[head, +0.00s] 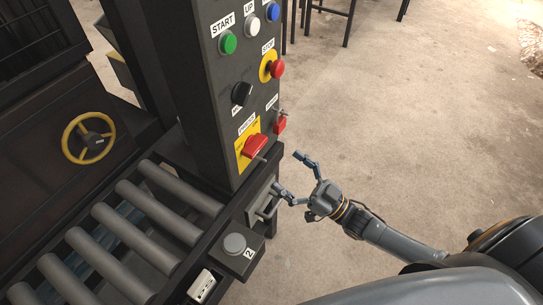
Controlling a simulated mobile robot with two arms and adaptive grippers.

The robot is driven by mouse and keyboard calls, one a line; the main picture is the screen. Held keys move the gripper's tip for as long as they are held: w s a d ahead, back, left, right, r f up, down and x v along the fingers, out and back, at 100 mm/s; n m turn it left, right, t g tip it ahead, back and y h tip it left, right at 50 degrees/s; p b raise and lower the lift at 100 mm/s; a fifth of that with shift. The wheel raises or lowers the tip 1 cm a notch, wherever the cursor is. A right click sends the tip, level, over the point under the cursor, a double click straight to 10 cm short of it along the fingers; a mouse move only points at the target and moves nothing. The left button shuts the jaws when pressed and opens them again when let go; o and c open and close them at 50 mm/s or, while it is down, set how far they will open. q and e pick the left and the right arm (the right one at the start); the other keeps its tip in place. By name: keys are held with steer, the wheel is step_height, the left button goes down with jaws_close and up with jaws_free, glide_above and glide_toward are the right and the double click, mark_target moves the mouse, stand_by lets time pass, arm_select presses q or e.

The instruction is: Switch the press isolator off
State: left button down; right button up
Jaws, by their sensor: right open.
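The press isolator (254,146) is a red handle on a yellow plate, low on the dark control column. A small white label sits above it, its text hard to read. My right gripper (288,172) is open and empty. It is to the right of and slightly below the isolator, with its two fingers spread toward the column. Its upper fingertip looks apart from the red handle. Its lower fingertip is near a metal handle beneath the column; I cannot tell whether they touch. My left gripper is not in view.
The column (205,95) carries a green START button (228,43), a red STOP button (277,68), a black knob (242,94) and another red switch (280,124). A roller conveyor (137,235) and grey button box (235,244) lie below. Concrete floor is clear at right.

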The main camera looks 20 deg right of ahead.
steer(key=v, duration=0.3)
steer(key=shift+s+d+f, duration=0.1)
steer(key=shift+s+d, duration=0.1)
stand_by(0.3)
steer(key=d+f+m+g+h, duration=0.3)
steer(key=f+h, duration=0.5)
steer(key=f, duration=1)
steer(key=s+d+f+m+g+h+p, duration=0.1)
steer(key=s+d+f+g+h, duration=0.1)
steer(key=s+f, duration=0.35)
steer(key=s+d+f+m+g+h, duration=0.1)
steer(key=s+f+g+h, duration=0.1)
steer(key=f, duration=0.7)
steer(key=s+a+f+g, duration=0.1)
steer(key=s+f+g, duration=0.2)
steer(key=s, duration=0.6)
steer(key=s+a+f+g+h, duration=0.1)
steer(key=s+a+f+g, duration=0.1)
steer(key=s+f, duration=0.5)
steer(key=s+a+f+g, duration=0.1)
steer(key=s+f+g, duration=0.3)
steer(key=s, duration=0.6)
steer(key=shift+s+a+f+g+h+p, duration=0.35)
steer(key=shift+f+h+p, duration=0.1)
steer(key=shift+f, duration=0.1)
